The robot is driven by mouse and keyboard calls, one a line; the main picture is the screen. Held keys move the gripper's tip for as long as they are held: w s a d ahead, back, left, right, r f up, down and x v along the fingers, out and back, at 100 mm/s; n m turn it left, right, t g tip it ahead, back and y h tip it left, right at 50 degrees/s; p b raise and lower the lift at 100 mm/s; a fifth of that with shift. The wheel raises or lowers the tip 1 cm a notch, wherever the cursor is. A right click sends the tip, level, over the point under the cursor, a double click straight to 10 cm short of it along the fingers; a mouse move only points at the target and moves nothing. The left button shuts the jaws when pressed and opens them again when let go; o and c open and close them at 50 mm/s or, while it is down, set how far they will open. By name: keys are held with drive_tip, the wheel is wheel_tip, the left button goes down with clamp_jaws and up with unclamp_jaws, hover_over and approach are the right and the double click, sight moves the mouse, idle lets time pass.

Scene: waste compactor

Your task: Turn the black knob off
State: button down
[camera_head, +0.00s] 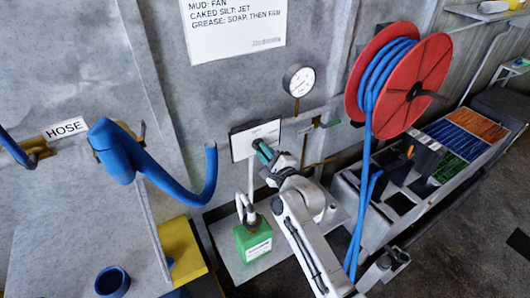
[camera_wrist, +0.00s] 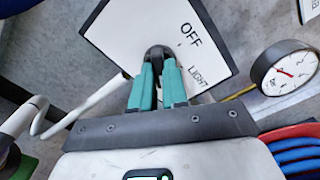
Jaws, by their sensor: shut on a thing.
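The black knob (camera_wrist: 158,51) sits on a white panel (camera_wrist: 205,60) lettered "OFF" and "LIGHT" in the wrist view. My gripper (camera_wrist: 160,75) has its two teal fingers shut on the knob, one on each side. The fingers hide part of the knob, so its pointing direction cannot be told. In the head view, my gripper (camera_head: 264,153) reaches up to the white panel (camera_head: 241,146) on the wall, and the knob is hidden there.
A pressure gauge (camera_head: 298,80) is right of the panel. A red hose reel (camera_head: 430,65) with blue hose stands further right. A green container (camera_head: 252,239) stands below the panel. A blue hose (camera_head: 190,195) hangs to the left, near the "HOSE" label (camera_head: 66,129).

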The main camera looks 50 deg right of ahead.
drive_tip(key=shift+n, duration=0.4)
drive_tip(key=shift+n+b, duration=5.65)
drive_tip(key=shift+n, duration=5.95)
drive_tip(key=c, duration=1.1)
unclamp_jaws()
drive_tip(key=shift+c, duration=0.2)
drive_tip(key=v, duration=1.1)
drive_tip(key=shift+b, duration=0.4)
drive_tip(key=shift+w, duration=0.1)
